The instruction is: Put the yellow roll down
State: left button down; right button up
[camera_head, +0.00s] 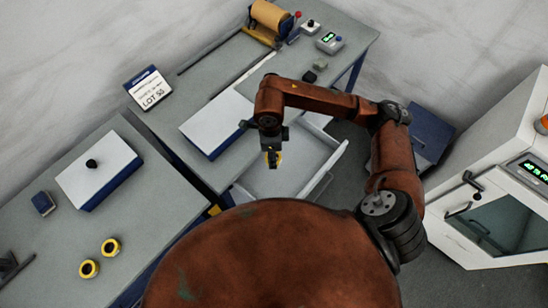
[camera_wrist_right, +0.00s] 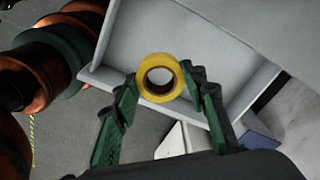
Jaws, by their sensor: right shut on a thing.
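My right gripper (camera_head: 271,158) is shut on a yellow roll (camera_wrist_right: 143,82), which sits between its fingertips in the right wrist view (camera_wrist_right: 160,85). The held roll is mostly hidden by the fingers in the head view, with a bit of yellow showing. It is over the open grey drawer (camera_head: 315,182) under the middle table; its height above the drawer floor is hard to tell. Two other yellow rolls, one farther (camera_head: 110,240) and one nearer (camera_head: 89,276), stand apart on the left table. My left gripper is not in view.
The left table (camera_head: 150,215) has a white-topped box (camera_head: 115,165) and a dark blue block (camera_head: 43,203). The middle table holds another white-topped box (camera_head: 205,120), a LOT 55 sign (camera_head: 150,90) and a large tan roll (camera_head: 270,17). A white cabinet (camera_head: 480,170) stands at right.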

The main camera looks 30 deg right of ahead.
jog(key=s+a+f+m+b, duration=0.1)
jog(key=s+f+m, duration=0.45)
jog(key=m, duration=1.15)
jog(key=m+b, duration=0.1)
jog(key=m, duration=0.5)
send_over(285, 166)
jog(key=f, duration=1.1)
jog(key=shift+s+a, duration=0.3)
jog(key=shift+a, duration=0.1)
jog(key=shift+w+d+f, duration=0.2)
jog(key=shift+w+f, duration=0.05)
jog(key=shift+f, duration=0.05)
jog(key=shift+w+d+f, duration=0.1)
jog(key=shift+f, duration=0.8)
jog(key=shift+w+d+f, duration=0.1)
jog(key=shift+f, duration=0.8)
